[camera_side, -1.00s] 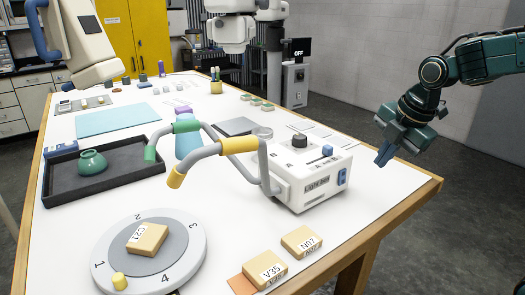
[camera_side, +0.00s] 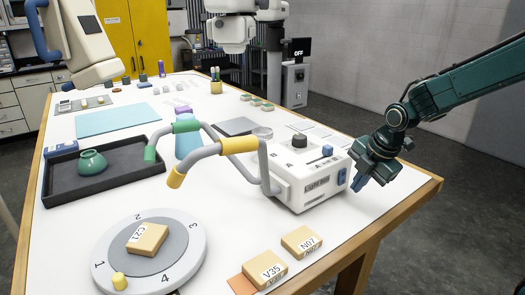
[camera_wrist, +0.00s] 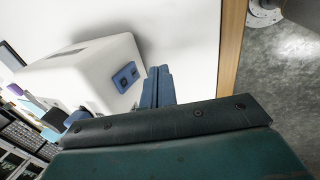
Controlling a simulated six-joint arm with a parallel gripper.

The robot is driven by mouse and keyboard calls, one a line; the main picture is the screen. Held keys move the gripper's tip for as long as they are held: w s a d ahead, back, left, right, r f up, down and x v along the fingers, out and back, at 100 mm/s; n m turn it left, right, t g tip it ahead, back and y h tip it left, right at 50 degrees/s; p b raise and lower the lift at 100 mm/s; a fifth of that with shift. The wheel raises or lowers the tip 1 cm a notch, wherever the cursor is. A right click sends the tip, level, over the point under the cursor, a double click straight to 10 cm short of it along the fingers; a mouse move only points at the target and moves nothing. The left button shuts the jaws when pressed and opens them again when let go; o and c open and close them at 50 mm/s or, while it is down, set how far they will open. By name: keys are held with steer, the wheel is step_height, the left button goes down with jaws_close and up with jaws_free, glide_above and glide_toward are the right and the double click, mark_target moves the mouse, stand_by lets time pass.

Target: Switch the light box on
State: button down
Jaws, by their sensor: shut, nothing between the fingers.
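The white light box (camera_side: 312,186) stands near the right edge of the table, with a label on its front and a dark knob and blue slider on top. A blue rocker switch (camera_side: 342,177) is on its right end face; it also shows in the wrist view (camera_wrist: 125,76). My gripper (camera_side: 358,184) is shut and empty, its blue fingertips just to the right of the switch. In the wrist view the closed fingers (camera_wrist: 158,85) point at the table beside the switch face, with a small gap seeming to remain. I cannot tell the switch's position.
Bent tubes with green and yellow grips (camera_side: 238,145) rise left of the box. A round numbered turntable (camera_side: 190,251) carries a tan block, and blocks labelled V35 (camera_side: 265,270) and N07 (camera_side: 301,242) lie in front. A screen (camera_side: 298,49) behind reads OFF.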

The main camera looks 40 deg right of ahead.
mark_target(343, 177)
steer(key=shift+w+f, duration=0.2)
steer(key=shift+w, duration=1)
steer(key=shift+w+f, duration=0.1)
steer(key=shift+w, duration=0.25)
steer(key=shift+r, duration=0.25)
steer(key=shift+r, duration=0.55)
steer(key=shift+s, duration=0.1)
